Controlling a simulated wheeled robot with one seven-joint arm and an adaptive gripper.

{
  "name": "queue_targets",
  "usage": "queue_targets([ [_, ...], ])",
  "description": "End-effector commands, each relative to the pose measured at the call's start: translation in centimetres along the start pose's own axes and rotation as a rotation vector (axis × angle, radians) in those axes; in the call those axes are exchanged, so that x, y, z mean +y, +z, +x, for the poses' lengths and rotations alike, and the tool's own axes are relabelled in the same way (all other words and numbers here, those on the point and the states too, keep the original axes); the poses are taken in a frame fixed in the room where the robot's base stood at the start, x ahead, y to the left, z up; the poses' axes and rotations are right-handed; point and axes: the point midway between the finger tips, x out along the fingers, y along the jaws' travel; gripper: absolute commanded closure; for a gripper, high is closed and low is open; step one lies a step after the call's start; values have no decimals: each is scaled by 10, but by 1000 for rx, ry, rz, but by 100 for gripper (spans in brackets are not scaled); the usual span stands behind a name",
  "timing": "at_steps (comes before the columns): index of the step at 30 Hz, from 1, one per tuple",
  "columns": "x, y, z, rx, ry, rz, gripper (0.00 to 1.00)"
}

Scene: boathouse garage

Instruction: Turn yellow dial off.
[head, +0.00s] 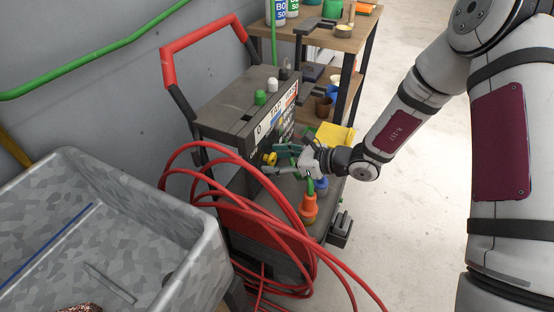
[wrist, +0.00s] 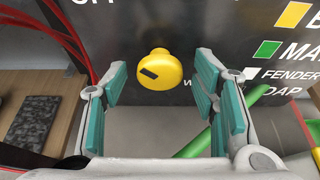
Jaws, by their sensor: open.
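The yellow dial (wrist: 160,69) is a round knob with a dark pointer mark, on the dark front panel of a cart unit. In the wrist view it sits just beyond and between my fingertips. In the head view the yellow dial (head: 270,158) shows at the left of my gripper (head: 284,160). My gripper, with teal finger pads, is open and empty in the wrist view (wrist: 160,95), with a finger on each side of the dial and apart from it. Most of the label above the dial is cut off.
Red hoses (head: 290,225) loop in front of the cart at the left. An orange nozzle (head: 309,208) stands on the cart's lower shelf below my gripper. A yellow bin (head: 335,136) and a wooden shelf (head: 345,40) are behind. A grey basin (head: 200,262) is at lower left.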

Motion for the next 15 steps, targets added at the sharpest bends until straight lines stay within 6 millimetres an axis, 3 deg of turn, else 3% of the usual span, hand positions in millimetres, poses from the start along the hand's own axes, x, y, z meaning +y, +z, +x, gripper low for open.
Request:
queue_targets([
  [5, -2, 0, -19, 1, -4, -1, 46],
  [15, -2, 0, -86, 1, -5, -1, 46],
])
